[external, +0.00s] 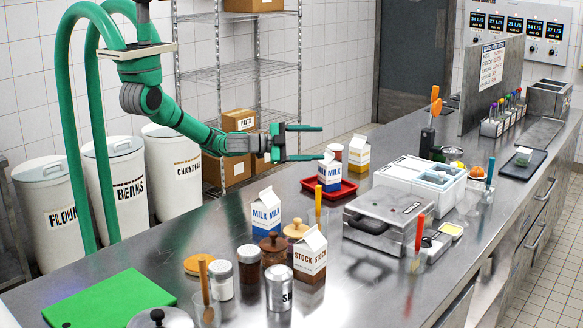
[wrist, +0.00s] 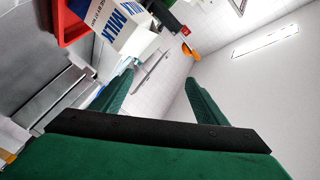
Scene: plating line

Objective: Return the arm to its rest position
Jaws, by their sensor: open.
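My gripper (external: 308,143) is open and empty at the end of my green arm, above the far side of the steel counter. In the external view its fingers point right, above and to the left of a milk carton (external: 329,172) standing in a red tray (external: 347,188). In the wrist view the two green fingers (wrist: 158,92) are spread apart with nothing between them. The milk carton also shows in the wrist view (wrist: 112,25), at the upper left beyond the fingers, apart from them, with the red tray beside it (wrist: 68,28).
Below my arm stand another milk carton (external: 266,215), a stock carton (external: 311,252) and several jars. A steel press (external: 382,218) and a white container (external: 420,180) stand to the right. A wire shelf (external: 245,70) and bins (external: 113,185) stand behind. A green board (external: 95,299) lies front left.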

